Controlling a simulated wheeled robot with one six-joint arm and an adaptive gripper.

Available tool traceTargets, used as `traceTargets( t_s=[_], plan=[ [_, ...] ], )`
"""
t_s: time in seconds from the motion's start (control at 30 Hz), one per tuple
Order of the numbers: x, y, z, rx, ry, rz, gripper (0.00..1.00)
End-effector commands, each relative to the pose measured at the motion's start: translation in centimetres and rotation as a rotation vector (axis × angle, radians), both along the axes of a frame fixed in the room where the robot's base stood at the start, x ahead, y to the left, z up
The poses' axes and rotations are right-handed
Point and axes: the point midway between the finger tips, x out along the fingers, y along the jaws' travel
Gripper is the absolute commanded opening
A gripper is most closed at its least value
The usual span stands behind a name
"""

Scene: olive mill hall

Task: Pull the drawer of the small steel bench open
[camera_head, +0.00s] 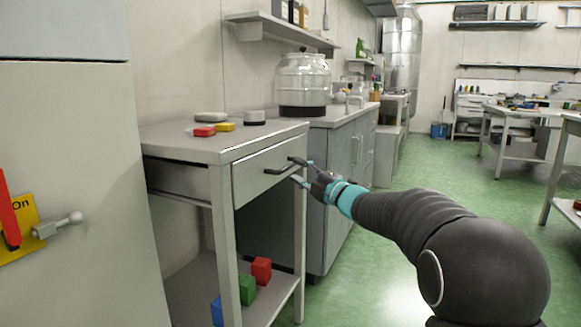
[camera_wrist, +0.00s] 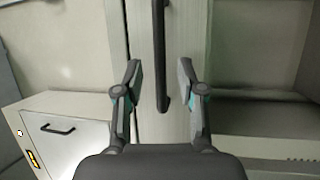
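The small steel bench (camera_head: 222,150) stands left of centre in the head view, with a drawer (camera_head: 262,176) under its top. The drawer front looks flush or nearly flush with the bench frame. Its dark bar handle (camera_head: 280,169) is on the front. My gripper (camera_head: 297,169) is at the handle's right end, its fingers pointing at the drawer front. In the wrist view my gripper (camera_wrist: 160,82) is open, with the handle (camera_wrist: 160,45) running upright between the fingers. A gap shows on both sides of the handle.
Red (camera_head: 204,132) and yellow (camera_head: 224,127) blocks and pale items lie on the bench top; several coloured blocks stand on its lower shelf (camera_head: 283,286). A counter (camera_head: 345,115) with a glass jar (camera_head: 303,80) is behind. Green floor is free to the right.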

Motion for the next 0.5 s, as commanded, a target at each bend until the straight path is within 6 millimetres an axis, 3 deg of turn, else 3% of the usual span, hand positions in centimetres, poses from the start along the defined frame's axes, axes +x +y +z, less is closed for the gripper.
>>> traceTargets(
  t_s=[0.2, 0.5],
  plan=[
    [2.0, 2.2, 0.5, -0.001, -0.001, 0.001, 0.39],
    [2.8, 3.0, 0.7, 0.000, 0.002, -0.001, 0.39]
  ],
)
